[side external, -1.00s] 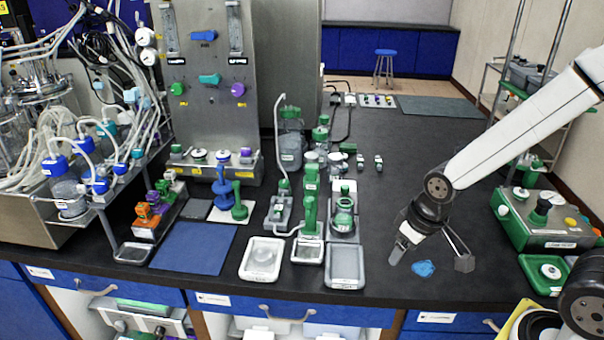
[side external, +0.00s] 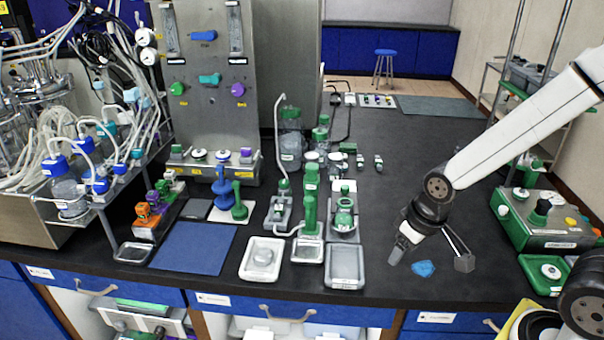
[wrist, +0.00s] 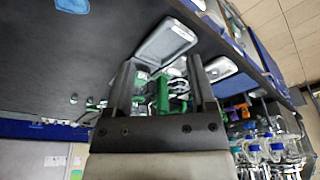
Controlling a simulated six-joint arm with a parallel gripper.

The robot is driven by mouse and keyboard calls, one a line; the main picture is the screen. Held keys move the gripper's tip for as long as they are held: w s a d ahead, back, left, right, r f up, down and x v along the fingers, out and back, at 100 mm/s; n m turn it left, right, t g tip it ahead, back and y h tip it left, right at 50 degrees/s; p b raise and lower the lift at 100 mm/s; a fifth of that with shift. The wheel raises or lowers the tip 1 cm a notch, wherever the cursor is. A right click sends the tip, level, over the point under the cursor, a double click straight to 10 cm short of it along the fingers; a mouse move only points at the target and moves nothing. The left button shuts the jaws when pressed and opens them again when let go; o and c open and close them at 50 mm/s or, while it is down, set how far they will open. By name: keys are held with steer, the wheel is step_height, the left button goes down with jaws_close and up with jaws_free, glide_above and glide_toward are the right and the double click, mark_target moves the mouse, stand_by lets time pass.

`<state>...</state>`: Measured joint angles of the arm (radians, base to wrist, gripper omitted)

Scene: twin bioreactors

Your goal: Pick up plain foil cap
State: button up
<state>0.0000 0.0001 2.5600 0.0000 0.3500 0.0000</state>
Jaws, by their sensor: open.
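My gripper (side external: 431,260) is open and empty, low over the right front of the black bench. Its two dark fingers (wrist: 160,85) stand wide apart in the wrist view. A small crumpled blue piece (side external: 424,269) lies flat on the bench near the fingers; a blue piece also shows at the top edge of the wrist view (wrist: 73,4). A rounded, pale silvery thing (side external: 264,255), which may be the plain foil cap, lies in a white tray (side external: 246,272) at the front, well left of my gripper. I cannot tell for certain that it is the cap.
A grey-white tray (side external: 345,282) lies between the silvery thing and my gripper, with a small tray (side external: 307,260) beside it. Green-fitted glassware (side external: 311,185) stands behind. A green box (side external: 545,225) is at right. The bench behind my gripper is clear.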

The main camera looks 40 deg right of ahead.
stand_by(0.4)
steer(key=o, duration=0.4)
steer(key=shift+w+a+f+m+g+y, duration=0.15)
steer(key=shift+w+a+f+m+y, duration=0.45)
steer(key=shift+w+a+m, duration=2.5)
steer(key=shift+w+a+f+m+g+y, duration=0.1)
steer(key=shift+w+a+f+m+y, duration=0.5)
steer(key=shift+w+m, duration=4.8)
steer(key=shift+w+a+f+m+g+y, duration=0.25)
steer(key=shift+w+a+m+y, duration=0.65)
steer(key=shift+w+a+m, duration=3.15)
steer(key=w+d+n, duration=0.1)
steer(key=d, duration=0.1)
steer(key=w+d+n, duration=0.1)
steer(key=w+d, duration=0.1)
steer(key=shift+f+n, duration=0.15)
steer(key=shift+n, duration=0.1)
glide_toward(263, 256)
steer(key=shift+w+a+f, duration=0.1)
steer(key=shift+w+f, duration=0.15)
steer(key=shift+f, duration=0.4)
steer(key=shift+w+a+f, duration=0.1)
steer(key=shift+w+f, duration=0.2)
steer(key=shift+f, duration=0.35)
